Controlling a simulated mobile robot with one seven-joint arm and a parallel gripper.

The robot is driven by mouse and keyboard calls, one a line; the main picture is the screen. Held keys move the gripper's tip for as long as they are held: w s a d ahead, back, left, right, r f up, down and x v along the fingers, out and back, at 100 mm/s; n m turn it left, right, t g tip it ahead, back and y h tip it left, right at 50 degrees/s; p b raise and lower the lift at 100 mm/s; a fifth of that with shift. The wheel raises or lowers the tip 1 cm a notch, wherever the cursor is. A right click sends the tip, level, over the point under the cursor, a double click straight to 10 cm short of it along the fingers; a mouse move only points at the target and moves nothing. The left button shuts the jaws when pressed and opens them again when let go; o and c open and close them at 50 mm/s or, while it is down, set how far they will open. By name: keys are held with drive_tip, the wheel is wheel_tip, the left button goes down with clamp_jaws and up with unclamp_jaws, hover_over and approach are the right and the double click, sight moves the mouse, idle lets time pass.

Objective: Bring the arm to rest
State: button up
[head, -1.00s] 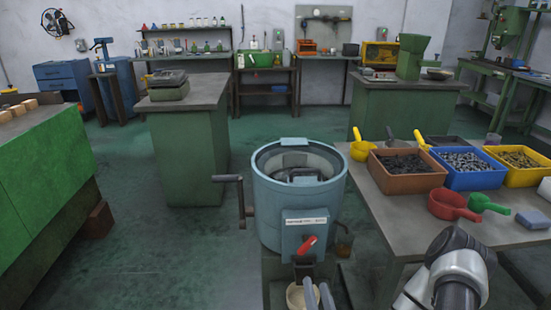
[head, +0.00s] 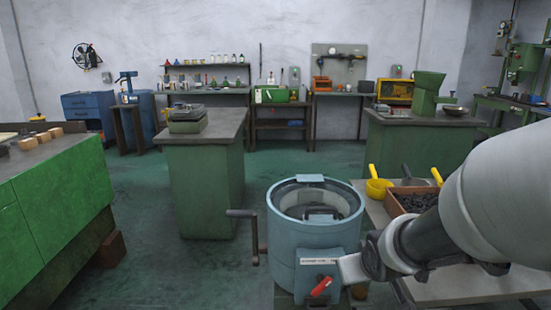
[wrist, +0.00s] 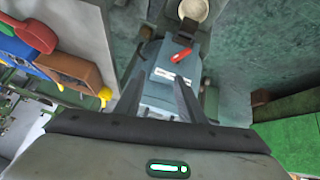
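My arm (head: 440,230) reaches in from the right of the head view, over the work table and up to the front of the light-blue round machine. My gripper (wrist: 159,75) shows in the wrist view with its two dark fingers apart and nothing between them. Beyond the fingers is the front of the blue machine (head: 315,240), with its white label and red lever (head: 321,286). The lever also shows in the wrist view (wrist: 181,56). I cannot tell whether the gripper touches the machine.
The work table (head: 455,288) on the right holds a brown bin (head: 410,200) and yellow scoops (head: 377,185), partly hidden by my arm. A pale cup (wrist: 194,10) is below the machine's lever. A green counter (head: 60,190) stands left. Open floor (head: 180,270) lies between.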

drive_tip(key=s+a+r+m+g, duration=0.1)
drive_tip(key=s+a+r, duration=0.1)
drive_tip(key=s+r, duration=0.5)
drive_tip(key=s+a+r+m+g, duration=0.1)
drive_tip(key=s+a+r, duration=0.25)
drive_tip(key=s, duration=0.75)
wheel_tip(320, 180, up, 22)
drive_tip(key=y+p, duration=0.1)
drive_tip(key=p, duration=2)
drive_tip(key=shift+d+f, duration=0.15)
drive_tip(key=shift+d, duration=0.15)
